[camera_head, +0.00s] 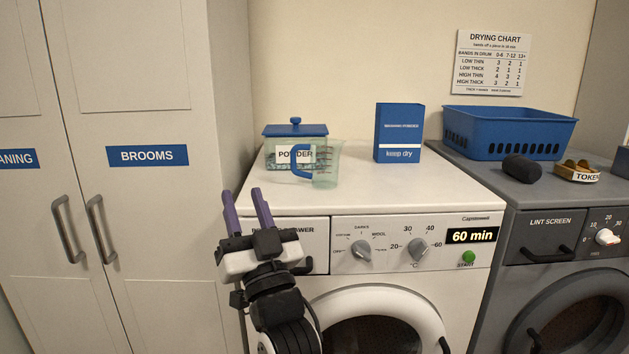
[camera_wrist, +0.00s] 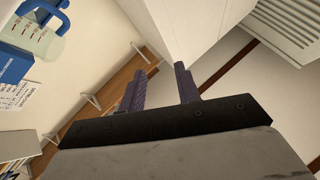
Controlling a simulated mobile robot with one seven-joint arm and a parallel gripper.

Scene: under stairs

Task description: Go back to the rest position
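My gripper (camera_head: 247,209) is in front of the white washing machine's left part, with its two purple fingers pointing up. The fingers stand apart with nothing between them, so it is open and empty. In the wrist view the gripper (camera_wrist: 160,92) also shows a clear gap between the fingers. The white washing machine (camera_head: 430,195) has a display reading 60 min. The fingers cover part of the machine's powder drawer (camera_head: 318,258).
On the washer top stand a powder tub (camera_head: 280,152), a measuring jug (camera_head: 327,165) and a blue box (camera_head: 398,132). A blue basket (camera_head: 510,130), a dark cylinder (camera_head: 522,168) and a token tray (camera_head: 578,172) sit on the grey dryer (camera_head: 545,222). The brooms cupboard (camera_head: 150,215) is at left.

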